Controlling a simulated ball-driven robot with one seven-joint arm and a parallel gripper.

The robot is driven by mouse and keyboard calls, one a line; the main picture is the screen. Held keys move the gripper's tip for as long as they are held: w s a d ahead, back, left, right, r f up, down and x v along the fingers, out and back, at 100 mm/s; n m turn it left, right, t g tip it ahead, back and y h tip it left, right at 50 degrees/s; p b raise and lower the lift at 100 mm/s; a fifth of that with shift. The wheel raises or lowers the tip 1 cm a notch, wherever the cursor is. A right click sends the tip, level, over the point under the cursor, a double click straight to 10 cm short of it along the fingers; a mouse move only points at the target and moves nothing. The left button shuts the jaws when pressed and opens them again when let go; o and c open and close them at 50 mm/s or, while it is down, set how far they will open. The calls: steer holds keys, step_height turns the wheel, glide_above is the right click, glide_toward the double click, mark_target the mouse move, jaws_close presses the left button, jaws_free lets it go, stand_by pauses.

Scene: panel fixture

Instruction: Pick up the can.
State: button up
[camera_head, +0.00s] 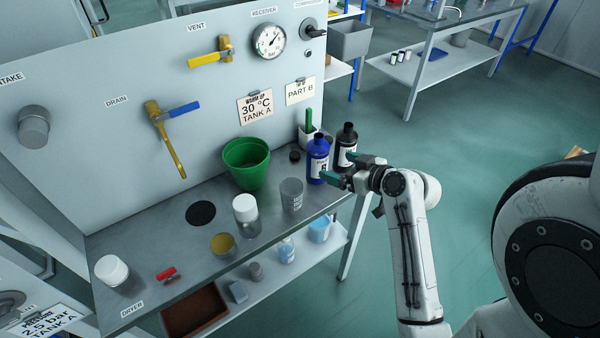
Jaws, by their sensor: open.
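My gripper (342,168) is at the right end of the workbench, its two teal-tipped fingers apart and pointing left. It is close to the blue bottle (318,166) and the black bottle (346,146); I cannot tell whether it touches either. A short, round can-like container (223,245) with a yellowish top stands near the bench's front edge, well left of my gripper. A grey, tapered cup (292,196) with printed marks stands between them. I cannot tell for certain which of these is the can.
The workbench (160,235) also holds a green pot (246,165), a white-capped jar (245,209), a white jar (111,270) and a red object (167,274). A panel with valves and a gauge (270,41) rises behind. A lower shelf (268,284) holds small items.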

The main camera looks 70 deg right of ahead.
mark_target(325, 161)
steer(key=x, duration=0.5)
steer(key=shift+p, duration=0.3)
steer(key=shift+f+p+x, duration=0.2)
steer(key=shift+p+x, duration=0.4)
steer(key=shift+x, duration=1.85)
steer(key=shift+s, duration=0.15)
steer(key=c, duration=1.5)
steer(key=shift+r, duration=0.1)
steer(key=shift+r, duration=0.1)
